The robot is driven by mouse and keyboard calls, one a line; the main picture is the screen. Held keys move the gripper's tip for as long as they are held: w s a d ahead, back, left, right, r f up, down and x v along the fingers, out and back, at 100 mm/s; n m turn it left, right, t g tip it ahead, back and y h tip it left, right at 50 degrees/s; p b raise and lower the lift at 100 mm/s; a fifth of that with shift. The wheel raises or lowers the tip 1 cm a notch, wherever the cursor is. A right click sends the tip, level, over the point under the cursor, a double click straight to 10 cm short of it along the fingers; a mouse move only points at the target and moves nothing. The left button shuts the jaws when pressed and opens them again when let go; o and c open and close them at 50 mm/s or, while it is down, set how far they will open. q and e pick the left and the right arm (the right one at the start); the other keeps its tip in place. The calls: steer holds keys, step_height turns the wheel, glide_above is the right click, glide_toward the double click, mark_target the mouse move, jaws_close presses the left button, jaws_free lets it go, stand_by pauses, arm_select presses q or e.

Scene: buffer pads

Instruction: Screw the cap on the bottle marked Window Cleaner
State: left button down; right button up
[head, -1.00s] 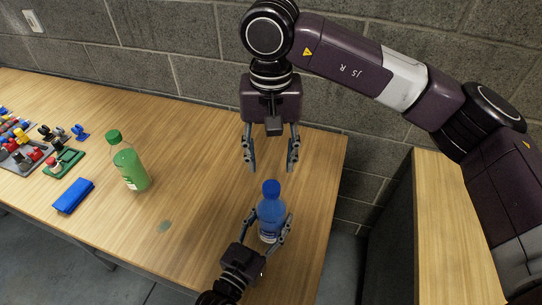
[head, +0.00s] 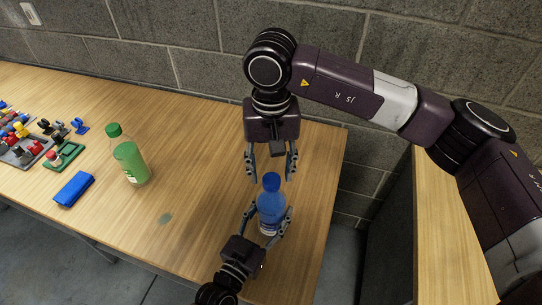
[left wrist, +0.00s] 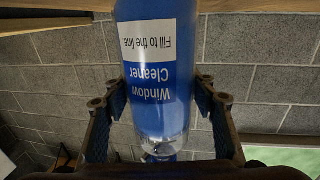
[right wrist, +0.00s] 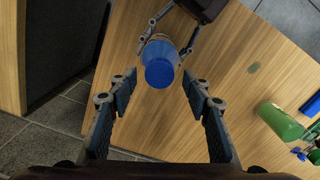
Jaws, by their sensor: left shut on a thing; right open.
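The Window Cleaner bottle (head: 270,212) stands upright near the table's right end, filled with blue liquid and with a blue cap (head: 271,181) on its top. Its label reads upside down in the left wrist view (left wrist: 160,80). My left gripper (head: 270,218) is shut on the bottle's body from the front. My right gripper (head: 271,177) points down with its fingers apart around the level of the cap. In the right wrist view the cap (right wrist: 159,73) lies between and beyond my open fingertips, apart from them. Whether the cap is tight cannot be seen.
A green bottle (head: 130,160) with a green cap stands to the left. A blue box-like object (head: 74,189) and a green tray (head: 63,155) with small parts lie further left. The wooden table (head: 190,150) is clear between the bottles. A block wall stands behind.

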steer(key=shift+f, duration=0.9)
jaws_close()
